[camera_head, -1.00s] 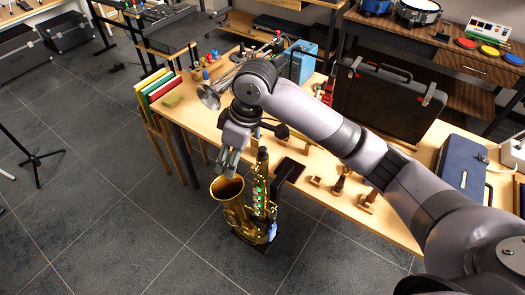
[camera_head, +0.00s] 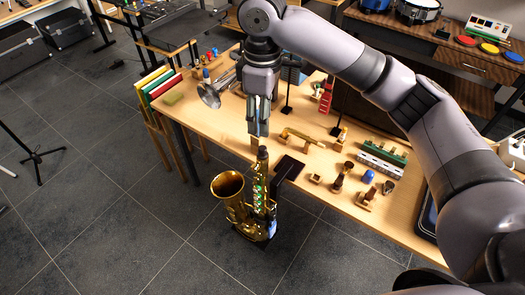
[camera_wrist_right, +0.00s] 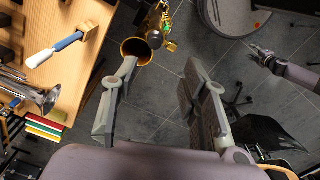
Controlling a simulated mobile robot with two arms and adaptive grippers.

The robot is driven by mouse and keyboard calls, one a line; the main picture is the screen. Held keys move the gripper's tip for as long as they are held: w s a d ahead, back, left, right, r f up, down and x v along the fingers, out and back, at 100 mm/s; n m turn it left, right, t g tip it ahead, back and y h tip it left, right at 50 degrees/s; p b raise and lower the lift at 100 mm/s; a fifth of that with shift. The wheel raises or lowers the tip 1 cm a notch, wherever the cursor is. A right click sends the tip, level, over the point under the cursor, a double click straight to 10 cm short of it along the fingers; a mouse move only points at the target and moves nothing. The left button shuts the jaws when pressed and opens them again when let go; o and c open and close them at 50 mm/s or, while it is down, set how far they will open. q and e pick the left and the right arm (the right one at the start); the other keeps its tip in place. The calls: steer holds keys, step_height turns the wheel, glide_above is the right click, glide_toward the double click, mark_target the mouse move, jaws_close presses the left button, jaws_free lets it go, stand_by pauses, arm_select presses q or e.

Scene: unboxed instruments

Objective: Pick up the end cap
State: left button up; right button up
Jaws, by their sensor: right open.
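The brass saxophone (camera_head: 240,212) stands upright by the table's front edge. A dark cap-like piece (camera_head: 262,153) tops its body, and I take this to be the end cap. In the right wrist view a dark round end (camera_wrist_right: 155,40) shows beside the flared bell (camera_wrist_right: 136,52); I cannot tell if it is the same piece. My right gripper (camera_head: 259,134) is open and empty, pointing down just above the dark piece. Its spread fingers also show in the wrist view (camera_wrist_right: 161,66). My left gripper (camera_wrist_right: 259,54) shows small at the right of the wrist view; its jaws are unclear.
The wooden table (camera_head: 225,125) holds a silver horn (camera_head: 210,94), a dark flat piece (camera_head: 289,168), a blue cylinder (camera_head: 368,177) and several small wooden stands. The tiled floor left of the saxophone is clear.

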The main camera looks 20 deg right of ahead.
steer(key=p, duration=0.1)
glide_above(263, 148)
steer(key=f, duration=0.5)
steer(key=shift+s+a, duration=0.15)
steer(key=shift+s, duration=0.2)
steer(key=f, duration=0.1)
steer(key=f+p, duration=0.1)
steer(key=f, duration=0.1)
steer(key=f+p, duration=0.1)
steer(key=f, duration=0.1)
steer(key=shift+w, duration=0.4)
steer(key=shift+f+p, duration=0.3)
steer(key=shift+c, duration=0.2)
steer(key=c, duration=0.8)
